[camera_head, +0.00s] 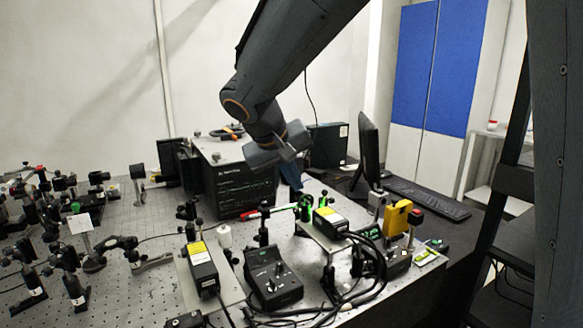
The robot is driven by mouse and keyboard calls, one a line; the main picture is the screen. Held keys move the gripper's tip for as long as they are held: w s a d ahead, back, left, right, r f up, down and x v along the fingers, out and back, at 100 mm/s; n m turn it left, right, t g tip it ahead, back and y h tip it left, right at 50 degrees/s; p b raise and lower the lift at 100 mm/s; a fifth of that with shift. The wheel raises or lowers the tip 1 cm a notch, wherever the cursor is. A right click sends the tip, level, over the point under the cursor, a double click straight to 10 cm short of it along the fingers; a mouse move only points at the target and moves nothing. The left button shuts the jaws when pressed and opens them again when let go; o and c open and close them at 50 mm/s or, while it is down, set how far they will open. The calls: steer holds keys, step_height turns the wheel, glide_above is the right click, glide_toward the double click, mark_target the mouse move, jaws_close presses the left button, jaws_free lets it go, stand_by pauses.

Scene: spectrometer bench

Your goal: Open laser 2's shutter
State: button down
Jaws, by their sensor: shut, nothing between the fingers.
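Two black laser-like boxes with yellow labels stand on the optical bench (120,285): one at front centre (202,270) and one on a raised metal plate to its right (331,221). I cannot tell which is laser 2, and no shutter is clear at this size. A black control box (272,283) with knobs stands between them. My gripper (293,186) points down from my arm, above and behind the right-hand laser box, near green-ringed optics (305,207). Its fingers are small here; they look shut and empty, apart from the laser boxes.
A monitor (368,150) and keyboard (428,198) are at the right. Mounted optics (70,255) crowd the left.

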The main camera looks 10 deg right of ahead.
steer(key=shift+w+d+f+p, duration=0.4)
steer(key=shift+d+f, duration=0.2)
steer(key=shift+d, duration=0.3)
steer(key=shift+w+d+f+p, duration=0.4)
steer(key=shift+d+f, duration=0.15)
steer(key=shift+d, duration=0.4)
steer(key=shift+w+d+f+p, duration=0.4)
steer(key=shift+d+f, duration=0.2)
steer(key=shift+d, duration=0.3)
